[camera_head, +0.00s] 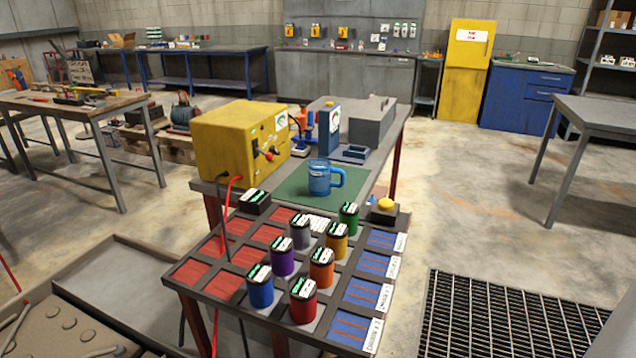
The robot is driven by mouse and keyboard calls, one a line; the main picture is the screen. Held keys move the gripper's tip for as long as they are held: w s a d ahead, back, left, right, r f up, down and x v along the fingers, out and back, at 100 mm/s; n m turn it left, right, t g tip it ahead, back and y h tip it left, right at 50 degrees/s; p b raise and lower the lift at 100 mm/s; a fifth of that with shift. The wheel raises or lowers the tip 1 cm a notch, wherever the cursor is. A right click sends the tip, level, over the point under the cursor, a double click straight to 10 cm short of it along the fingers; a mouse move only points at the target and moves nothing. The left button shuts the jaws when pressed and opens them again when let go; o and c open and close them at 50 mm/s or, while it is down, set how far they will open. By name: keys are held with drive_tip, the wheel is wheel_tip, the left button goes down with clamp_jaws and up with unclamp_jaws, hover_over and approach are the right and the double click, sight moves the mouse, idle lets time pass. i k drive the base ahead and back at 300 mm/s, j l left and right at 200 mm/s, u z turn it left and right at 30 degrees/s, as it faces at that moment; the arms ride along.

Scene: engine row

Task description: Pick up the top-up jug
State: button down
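The top-up jug (319,180) is a blue, see-through vessel with a handle on its right side. It stands upright on a green mat (292,187) on the workbench (385,150), behind the rack of coloured canisters. My gripper is not in view, and nothing is seen touching the jug.
A yellow box with cables (225,140) stands left of the jug. In front, a sectioned tray (222,285) holds several coloured canisters. A yellow button (385,204) is right of the mat. Behind are a blue tray (355,153) and a grey box (372,122). Floor grating (500,320) lies at right.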

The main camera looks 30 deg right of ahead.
sight(320, 170)
drive_tip(key=l+u, duration=0.1)
drive_tip(key=l, duration=0.55)
drive_tip(key=l+u, duration=0.1)
drive_tip(key=l, duration=0.6)
drive_tip(key=k+l+u, duration=0.1)
drive_tip(key=l, duration=0.55)
drive_tip(key=k+l, duration=0.1)
drive_tip(key=l, duration=0.6)
drive_tip(key=k+l+u, duration=0.15)
drive_tip(key=l, duration=0.5)
drive_tip(key=i, duration=1.05)
